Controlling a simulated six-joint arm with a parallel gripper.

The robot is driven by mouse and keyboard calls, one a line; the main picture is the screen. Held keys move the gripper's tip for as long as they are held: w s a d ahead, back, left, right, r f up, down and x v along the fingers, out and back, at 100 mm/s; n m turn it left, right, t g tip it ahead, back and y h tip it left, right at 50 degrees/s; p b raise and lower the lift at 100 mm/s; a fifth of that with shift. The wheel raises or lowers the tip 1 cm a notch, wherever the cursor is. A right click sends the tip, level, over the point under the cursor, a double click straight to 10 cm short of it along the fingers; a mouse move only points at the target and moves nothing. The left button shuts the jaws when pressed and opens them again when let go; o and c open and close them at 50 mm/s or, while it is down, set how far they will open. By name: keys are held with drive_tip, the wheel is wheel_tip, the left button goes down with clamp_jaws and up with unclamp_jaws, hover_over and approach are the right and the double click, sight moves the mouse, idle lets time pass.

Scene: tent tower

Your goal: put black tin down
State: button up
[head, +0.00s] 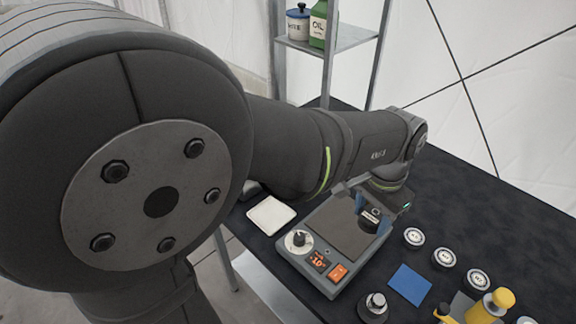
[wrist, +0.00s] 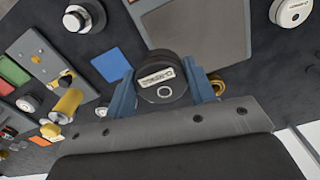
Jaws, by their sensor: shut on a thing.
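The black tin (wrist: 163,78) with a white label is between the two blue fingers of my gripper (wrist: 165,95) in the wrist view. My gripper is shut on it. In the head view the black tin (head: 371,218) shows at the right part of the hotplate device, over or on its dark plate (head: 340,226), with my gripper (head: 366,208) around it. I cannot tell whether the tin touches the plate. The device has a dial (head: 298,240), a small orange display and an orange switch (head: 338,272) at its front.
A white square dish (head: 271,215) lies left of the device. Several white-topped round tins, one of them here (head: 413,237), stand to its right, near a blue square (head: 409,285). A yellow-handled object (head: 490,306) is at front right. A shelf (head: 330,40) holds a jar and a green oil bottle.

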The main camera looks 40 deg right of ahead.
hover_over(346, 223)
wheel_tip(346, 223, down, 4)
drive_tip(key=shift+s+a+f, duration=0.1)
drive_tip(key=shift+f, duration=1.9)
drive_tip(key=shift+f, duration=0.1)
drive_tip(key=o, duration=1)
wheel_tip(346, 223, up, 12)
